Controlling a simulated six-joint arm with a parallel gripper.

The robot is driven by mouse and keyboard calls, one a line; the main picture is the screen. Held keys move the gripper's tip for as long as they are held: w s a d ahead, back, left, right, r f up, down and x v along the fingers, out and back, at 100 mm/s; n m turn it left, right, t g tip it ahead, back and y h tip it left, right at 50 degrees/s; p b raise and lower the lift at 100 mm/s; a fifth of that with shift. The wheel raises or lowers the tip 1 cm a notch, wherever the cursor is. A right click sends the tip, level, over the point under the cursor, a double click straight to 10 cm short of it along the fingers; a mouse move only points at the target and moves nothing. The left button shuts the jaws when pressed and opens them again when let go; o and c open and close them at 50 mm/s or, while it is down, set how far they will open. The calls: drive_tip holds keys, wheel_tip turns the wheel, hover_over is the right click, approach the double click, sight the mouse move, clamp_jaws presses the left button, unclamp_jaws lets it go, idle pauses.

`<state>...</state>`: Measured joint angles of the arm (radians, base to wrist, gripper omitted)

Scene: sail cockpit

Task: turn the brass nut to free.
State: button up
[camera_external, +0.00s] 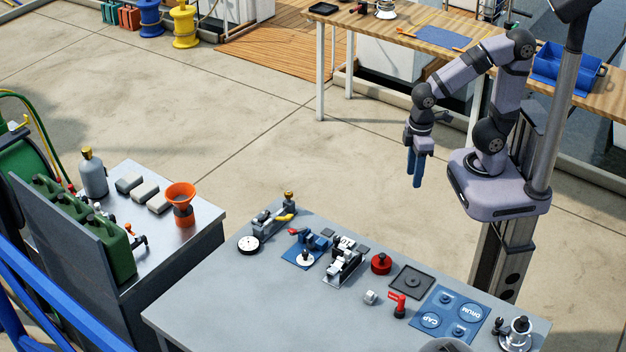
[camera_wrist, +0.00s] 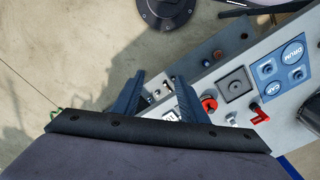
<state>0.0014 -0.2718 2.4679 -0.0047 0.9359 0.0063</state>
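A small brass-coloured piece (camera_external: 289,196) stands at the back left of the grey workbench, on top of a metal fitting (camera_external: 268,217) with a yellow lever and a round white gauge. It is too small for me to tell whether this is the brass nut. My gripper (camera_external: 416,184) hangs in the air behind the bench, fingers pointing down, well apart from the fitting. In the wrist view my gripper (camera_wrist: 160,88) shows two blue fingers with a clear gap and nothing held. I cannot make out the brass piece in the wrist view.
The grey bench (camera_external: 190,318) also carries a blue plate fixture (camera_external: 305,250), a metal clamp-like block (camera_external: 344,262), a red knob (camera_external: 381,263), a black tray (camera_external: 411,281), a red-handled valve (camera_external: 399,304) and a blue marked mat (camera_external: 450,313). A side cabinet holds an orange funnel (camera_external: 181,196).

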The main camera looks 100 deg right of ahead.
drive_tip(key=w+d+f+m+t+h+b, duration=0.1)
drive_tip(key=w+d+f+t+b, duration=0.3)
drive_tip(key=w, duration=0.5)
wheel_tip(320, 180, up, 2)
drive_tip(key=n+t+y+b, duration=0.5)
drive_tip(key=t+y+b, duration=0.2)
drive_tip(key=t+b, duration=0.85)
hover_over(289, 197)
drive_tip(key=s+d+b, duration=0.2)
drive_tip(key=s+d, duration=0.1)
drive_tip(key=s, duration=0.1)
drive_tip(key=g, duration=0.3)
drive_tip(key=shift+t, duration=0.25)
drive_tip(key=f, duration=0.9)
drive_tip(key=shift+w+a+f, duration=0.25)
drive_tip(key=shift+w+f, duration=0.05)
drive_tip(key=shift+f, duration=0.1)
drive_tip(key=shift+p+x, duration=0.75)
drive_tip(key=shift+x, duration=2.95)
clamp_jaws()
